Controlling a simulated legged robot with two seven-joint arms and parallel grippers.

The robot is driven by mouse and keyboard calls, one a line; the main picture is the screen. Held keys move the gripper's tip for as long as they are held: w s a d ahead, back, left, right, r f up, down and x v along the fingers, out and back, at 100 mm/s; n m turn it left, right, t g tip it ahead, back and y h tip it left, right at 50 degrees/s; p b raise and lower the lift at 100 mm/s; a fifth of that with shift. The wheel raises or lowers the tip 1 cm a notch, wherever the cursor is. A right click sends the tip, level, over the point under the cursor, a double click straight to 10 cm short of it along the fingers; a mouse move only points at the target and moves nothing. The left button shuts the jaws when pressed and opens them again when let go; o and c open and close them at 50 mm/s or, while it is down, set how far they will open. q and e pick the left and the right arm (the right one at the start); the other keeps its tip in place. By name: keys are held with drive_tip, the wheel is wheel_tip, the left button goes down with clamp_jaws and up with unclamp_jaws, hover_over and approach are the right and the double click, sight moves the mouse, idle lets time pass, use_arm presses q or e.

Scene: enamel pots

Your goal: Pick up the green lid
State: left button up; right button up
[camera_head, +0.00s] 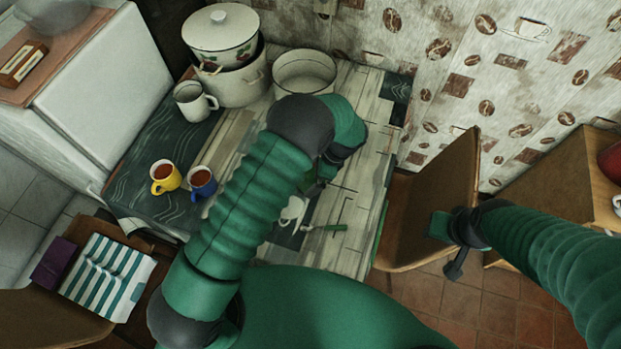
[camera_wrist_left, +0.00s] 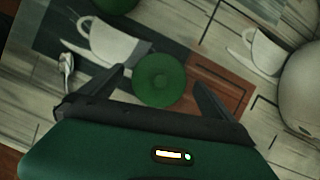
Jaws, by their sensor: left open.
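The round green lid (camera_wrist_left: 159,80) lies on the patterned tabletop in the left wrist view. It sits between the two spread fingers of my left gripper (camera_wrist_left: 162,88), which is open and empty. I cannot tell whether the fingers touch the lid. In the head view my left gripper (camera_head: 318,182) is low over the middle of the table. My arm hides the lid there. My right gripper (camera_head: 450,245) is off the table's right side, in front of a wooden chair; its jaw opening is unclear.
White pots (camera_head: 239,80), an open white pot (camera_head: 304,72) and a white mug (camera_head: 194,101) stand at the back. Yellow (camera_head: 165,177) and blue (camera_head: 202,181) cups stand left of my arm. A white rounded object (camera_wrist_left: 303,88) is right of the lid.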

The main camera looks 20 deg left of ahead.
use_arm(q)
drive_tip(key=shift+x, duration=0.9)
drive_tip(key=shift+w, duration=0.1)
drive_tip(key=c, duration=1.3)
drive_tip(key=shift+r, duration=0.1)
